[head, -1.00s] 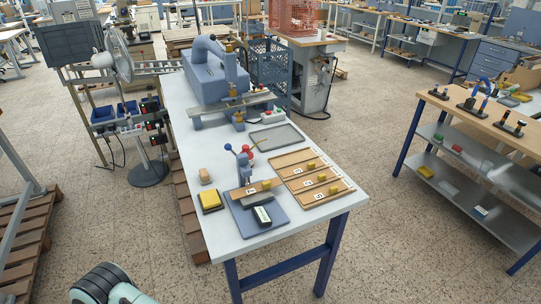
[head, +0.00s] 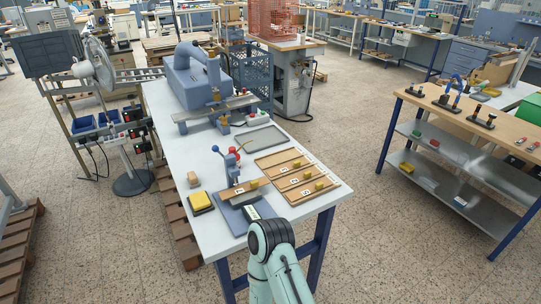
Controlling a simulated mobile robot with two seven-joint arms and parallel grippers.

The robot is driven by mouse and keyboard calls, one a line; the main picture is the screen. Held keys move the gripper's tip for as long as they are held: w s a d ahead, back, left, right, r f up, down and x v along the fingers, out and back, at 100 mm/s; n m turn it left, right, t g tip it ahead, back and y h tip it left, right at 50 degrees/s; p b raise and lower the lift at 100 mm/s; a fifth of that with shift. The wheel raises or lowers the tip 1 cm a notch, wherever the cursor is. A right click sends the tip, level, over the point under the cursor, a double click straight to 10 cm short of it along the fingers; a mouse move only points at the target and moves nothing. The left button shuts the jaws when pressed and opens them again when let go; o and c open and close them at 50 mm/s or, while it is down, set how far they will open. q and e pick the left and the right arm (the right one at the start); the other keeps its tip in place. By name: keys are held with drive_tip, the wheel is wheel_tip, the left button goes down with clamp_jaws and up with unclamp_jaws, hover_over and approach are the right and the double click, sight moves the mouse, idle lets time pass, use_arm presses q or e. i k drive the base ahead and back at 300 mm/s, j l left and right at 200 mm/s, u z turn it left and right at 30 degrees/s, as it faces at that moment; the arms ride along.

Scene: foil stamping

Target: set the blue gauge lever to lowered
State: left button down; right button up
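The blue gauge lever (head: 217,150) has a blue ball knob and angles up to the left from the small blue-grey post (head: 232,170) on the white table. A red-knobbed part (head: 236,151) is beside it on the right. The post stands on a blue-grey base plate (head: 232,218), with a wooden strip and yellow block in front. One of my arms (head: 272,240) comes in from the bottom centre, its dark joint near the plate's front edge and apart from the lever. I cannot tell which arm it is. No gripper fingers show.
A yellow pad (head: 201,200) and a tan block (head: 193,179) lie left of the post. Wooden boards (head: 290,175) with yellow blocks lie to its right. A grey tray (head: 265,138) and a large blue-grey press (head: 197,80) are farther back.

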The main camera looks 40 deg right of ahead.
sight(215, 148)
drive_tip(key=z, duration=1.55)
